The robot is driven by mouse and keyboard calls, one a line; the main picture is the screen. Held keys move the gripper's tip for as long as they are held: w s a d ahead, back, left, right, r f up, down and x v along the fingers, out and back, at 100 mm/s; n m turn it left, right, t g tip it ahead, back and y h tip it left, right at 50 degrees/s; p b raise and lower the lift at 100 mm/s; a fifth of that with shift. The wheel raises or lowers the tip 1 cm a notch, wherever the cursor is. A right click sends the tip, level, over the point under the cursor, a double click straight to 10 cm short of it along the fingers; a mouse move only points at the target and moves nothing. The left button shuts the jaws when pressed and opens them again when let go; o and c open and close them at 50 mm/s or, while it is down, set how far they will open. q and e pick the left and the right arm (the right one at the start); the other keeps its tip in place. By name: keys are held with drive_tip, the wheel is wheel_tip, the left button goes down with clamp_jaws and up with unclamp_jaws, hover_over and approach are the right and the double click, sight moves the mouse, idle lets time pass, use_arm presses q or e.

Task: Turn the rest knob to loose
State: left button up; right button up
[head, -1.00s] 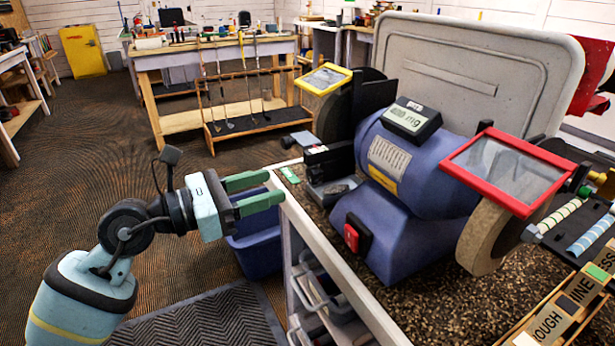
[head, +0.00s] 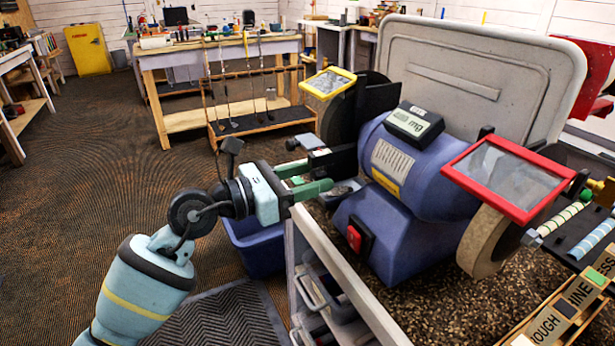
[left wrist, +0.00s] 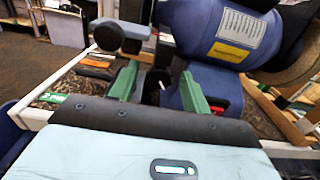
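The bench grinder (head: 415,185) is blue and stands on the speckled bench top. A dark grey knob (head: 294,144), which looks like the rest knob, sticks out at the grinder's left side by the black rest. In the left wrist view the knob (left wrist: 108,36) shows round-ended, beyond and left of the fingers. My left gripper (head: 312,183) has green fingers, spread and empty, over the bench's left edge, below the knob and apart from it. In the left wrist view the gripper (left wrist: 160,85) points at the grinder. Any loose or tight marking is too small to read. My right gripper is out of view.
A red switch (head: 359,236) is on the grinder's front base. A red-framed shield (head: 508,178) and a yellow-framed shield (head: 328,83) stand over the wheels. A blue bin (head: 258,245) sits on the floor left of the bench. Shafts and a labelled wooden tray (head: 580,297) lie right.

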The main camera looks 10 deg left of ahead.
use_arm(q)
drive_tip(key=c, duration=0.9)
drive_tip(key=n+p, duration=0.1)
drive_tip(key=p, duration=0.1)
drive_tip(key=n+p, duration=0.1)
drive_tip(key=shift+r+p, duration=0.4)
drive_tip(key=shift+c, duration=0.2)
drive_tip(key=shift+f+n+p, duration=0.1)
drive_tip(key=shift+n+p, duration=0.6)
drive_tip(key=shift+n, duration=0.1)
drive_tip(key=shift+f+n, duration=0.2)
drive_tip(key=shift+n, duration=0.1)
drive_tip(key=shift+f, duration=0.1)
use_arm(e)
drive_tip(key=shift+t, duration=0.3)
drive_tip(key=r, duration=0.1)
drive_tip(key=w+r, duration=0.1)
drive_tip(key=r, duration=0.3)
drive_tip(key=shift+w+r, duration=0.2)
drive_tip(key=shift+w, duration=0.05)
use_arm(q)
drive_tip(key=o, duration=0.9)
drive_tip(key=shift+c, duration=0.2)
drive_tip(key=shift+o, duration=0.6)
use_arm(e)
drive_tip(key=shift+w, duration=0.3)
